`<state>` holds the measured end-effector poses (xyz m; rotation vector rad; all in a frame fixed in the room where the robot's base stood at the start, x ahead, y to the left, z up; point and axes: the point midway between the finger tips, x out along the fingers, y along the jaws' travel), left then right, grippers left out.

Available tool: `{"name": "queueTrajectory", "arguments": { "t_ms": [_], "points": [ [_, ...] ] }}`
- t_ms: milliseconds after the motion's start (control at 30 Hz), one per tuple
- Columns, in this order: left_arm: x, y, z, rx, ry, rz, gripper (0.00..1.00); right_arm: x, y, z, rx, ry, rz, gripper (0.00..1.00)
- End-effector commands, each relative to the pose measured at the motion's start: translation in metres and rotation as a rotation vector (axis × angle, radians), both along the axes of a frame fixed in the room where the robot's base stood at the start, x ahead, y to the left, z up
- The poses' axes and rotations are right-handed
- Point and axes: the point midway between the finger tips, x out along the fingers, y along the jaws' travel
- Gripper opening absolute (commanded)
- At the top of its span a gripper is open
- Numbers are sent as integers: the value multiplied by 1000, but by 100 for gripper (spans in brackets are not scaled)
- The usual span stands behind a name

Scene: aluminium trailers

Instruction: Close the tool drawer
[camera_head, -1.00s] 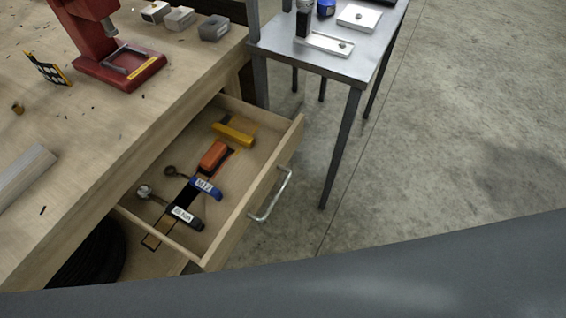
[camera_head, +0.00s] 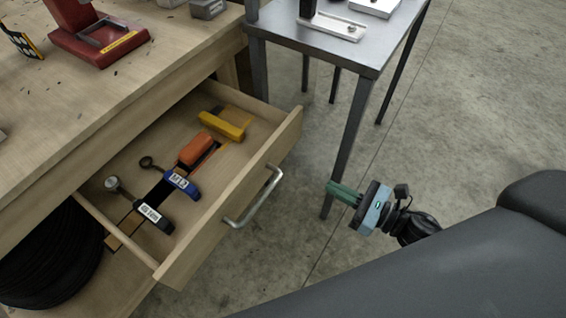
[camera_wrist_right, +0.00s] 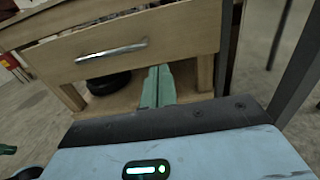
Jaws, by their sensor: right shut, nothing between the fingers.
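The wooden tool drawer (camera_head: 222,207) stands pulled out from the workbench in the head view. Its metal bar handle (camera_head: 257,199) is on the front face. Several tools lie inside, with yellow, orange, blue and black parts. My right gripper (camera_head: 330,188) is shut and empty, to the right of the drawer front and apart from it. In the right wrist view the drawer front (camera_wrist_right: 178,36) and handle (camera_wrist_right: 111,52) show beyond the green fingers (camera_wrist_right: 158,86), with the handle up and left of them.
A grey metal table (camera_head: 345,42) stands just beyond the drawer, its near leg (camera_head: 345,150) close to my right gripper. The wooden workbench (camera_head: 110,85) carries a red tool stand (camera_head: 95,38). A black coil (camera_head: 45,255) lies below. Concrete floor (camera_head: 470,110) is open at right.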

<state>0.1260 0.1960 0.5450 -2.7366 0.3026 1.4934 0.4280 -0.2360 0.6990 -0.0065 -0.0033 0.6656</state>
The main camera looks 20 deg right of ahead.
Motion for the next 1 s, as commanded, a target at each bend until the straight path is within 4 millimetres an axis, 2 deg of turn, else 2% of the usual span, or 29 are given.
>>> {"name": "queueTrajectory", "arguments": {
  "t_ms": [267, 700, 1000],
  "points": [
    [1, 1, 4, 2, -4, -3, 0, 17, 13, 2, 5, 0, -1, 0],
    [0, 1, 11, 2, -5, -2, 0, 81, 62, 2, 7, 1, -2, 0],
    [-3, 0, 13, 0, 1, 4, 0, 107, 83, 0, 6, 5, -3, 0]
  ]
}}
